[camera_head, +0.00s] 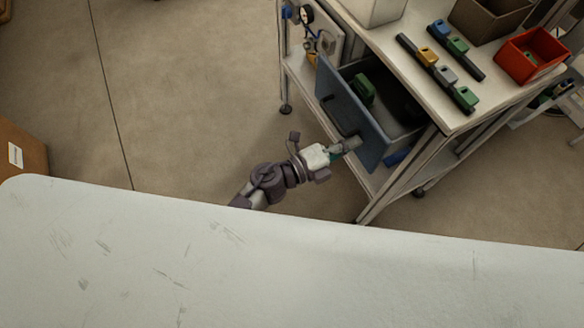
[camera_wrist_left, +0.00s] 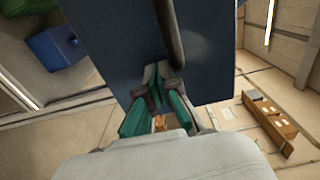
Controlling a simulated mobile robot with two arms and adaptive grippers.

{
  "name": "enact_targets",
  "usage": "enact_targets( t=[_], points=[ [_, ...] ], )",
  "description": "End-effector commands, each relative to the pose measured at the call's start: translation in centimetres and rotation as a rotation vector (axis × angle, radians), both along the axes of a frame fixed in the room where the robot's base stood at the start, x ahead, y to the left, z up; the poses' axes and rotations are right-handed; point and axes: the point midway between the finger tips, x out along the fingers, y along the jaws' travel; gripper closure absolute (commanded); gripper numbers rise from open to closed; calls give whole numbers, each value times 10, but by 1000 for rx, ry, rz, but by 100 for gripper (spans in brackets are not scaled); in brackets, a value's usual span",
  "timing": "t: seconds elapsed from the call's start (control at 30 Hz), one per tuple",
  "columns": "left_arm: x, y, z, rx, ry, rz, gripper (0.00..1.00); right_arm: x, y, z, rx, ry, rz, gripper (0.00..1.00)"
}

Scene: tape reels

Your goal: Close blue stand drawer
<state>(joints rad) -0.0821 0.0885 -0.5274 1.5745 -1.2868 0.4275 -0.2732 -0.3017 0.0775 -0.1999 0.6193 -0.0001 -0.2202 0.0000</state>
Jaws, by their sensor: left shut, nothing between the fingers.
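The blue stand drawer (camera_head: 356,112) is pulled out from under the top of the workbench (camera_head: 440,92). Its blue front panel faces left, with a dark bar handle (camera_head: 338,116) on it. A green object (camera_head: 363,90) lies inside. My left gripper (camera_head: 352,145) is shut and empty at the lower part of the front panel, beside the handle. In the left wrist view the fingertips (camera_wrist_left: 158,78) are close to the blue front (camera_wrist_left: 115,40) and the handle (camera_wrist_left: 168,35); I cannot tell whether they touch. My right gripper does not show.
The bench top carries rails with yellow, grey and green pieces (camera_head: 445,74), a red bin (camera_head: 530,54) and a brown bin (camera_head: 487,18). A white surface (camera_head: 290,270) fills the front. A cardboard box (camera_head: 20,150) stands at left. The floor left of the drawer is clear.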

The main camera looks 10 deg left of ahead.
Motion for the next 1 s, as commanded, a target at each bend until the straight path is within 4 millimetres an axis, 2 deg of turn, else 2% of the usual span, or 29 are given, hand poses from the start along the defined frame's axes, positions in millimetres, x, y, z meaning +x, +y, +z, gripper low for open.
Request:
enact_targets(
  t=[0.03, 0.2, 0.5, 0.7, 1.0],
  points=[
    [9, -11, 0, -1, -2, -1, 100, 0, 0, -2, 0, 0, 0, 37],
    [32, -44, -1, -1, -2, -1, 100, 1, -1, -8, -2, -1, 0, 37],
    [62, -85, -2, 0, -1, 0, 100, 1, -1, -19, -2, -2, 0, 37],
    [70, -97, -1, -1, 1, 0, 100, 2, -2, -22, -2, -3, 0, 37],
    [73, -101, 1, -2, -2, 1, 100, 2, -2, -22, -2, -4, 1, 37]
  ],
)
